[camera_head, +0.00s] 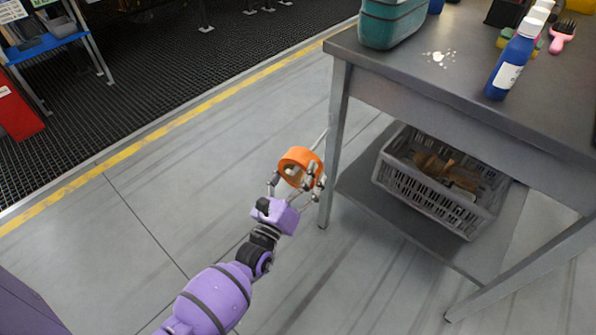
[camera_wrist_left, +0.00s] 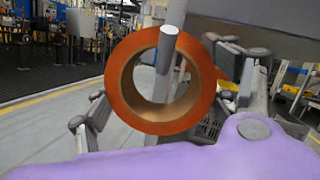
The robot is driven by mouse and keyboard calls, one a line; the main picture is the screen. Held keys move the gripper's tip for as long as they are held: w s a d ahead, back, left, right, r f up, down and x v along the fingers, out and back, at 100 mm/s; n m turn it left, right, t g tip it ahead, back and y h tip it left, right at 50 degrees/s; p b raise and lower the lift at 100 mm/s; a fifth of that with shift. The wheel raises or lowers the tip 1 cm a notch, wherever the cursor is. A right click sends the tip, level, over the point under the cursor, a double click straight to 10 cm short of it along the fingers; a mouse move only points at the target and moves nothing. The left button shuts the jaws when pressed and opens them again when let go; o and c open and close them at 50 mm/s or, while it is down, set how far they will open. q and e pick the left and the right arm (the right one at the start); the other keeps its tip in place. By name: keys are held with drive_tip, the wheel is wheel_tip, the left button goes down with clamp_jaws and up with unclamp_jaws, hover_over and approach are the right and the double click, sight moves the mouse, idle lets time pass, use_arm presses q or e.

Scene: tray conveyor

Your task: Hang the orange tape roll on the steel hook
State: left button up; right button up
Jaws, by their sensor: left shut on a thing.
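The orange tape roll (camera_head: 291,158) is held in my left gripper (camera_head: 297,181), whose fingers are on either side of it. The gripper is beside the table's near-left leg, below tabletop height. In the left wrist view the roll (camera_wrist_left: 121,83) faces the camera with its opening showing, between the two fingers (camera_wrist_left: 168,103). The steel hook (camera_wrist_left: 167,52) shows there as a bright rod across the roll's upper rim and into the opening. In the head view a thin steel rod (camera_head: 321,139) shows just above the roll, near the leg. I cannot tell whether the roll bears on the hook.
The grey steel table (camera_head: 440,95) stands at the right, its leg (camera_head: 334,150) close to my gripper. A grey crate (camera_head: 432,200) is on its lower shelf. A teal bin (camera_head: 390,25) and blue bottle (camera_head: 511,62) stand on top.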

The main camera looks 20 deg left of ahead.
use_arm(q)
drive_tip(key=shift+r, duration=0.1)
drive_tip(key=o, duration=1.4)
drive_tip(key=shift+c, duration=0.2)
drive_tip(key=shift+s, duration=0.1)
drive_tip(key=v, duration=1.2)
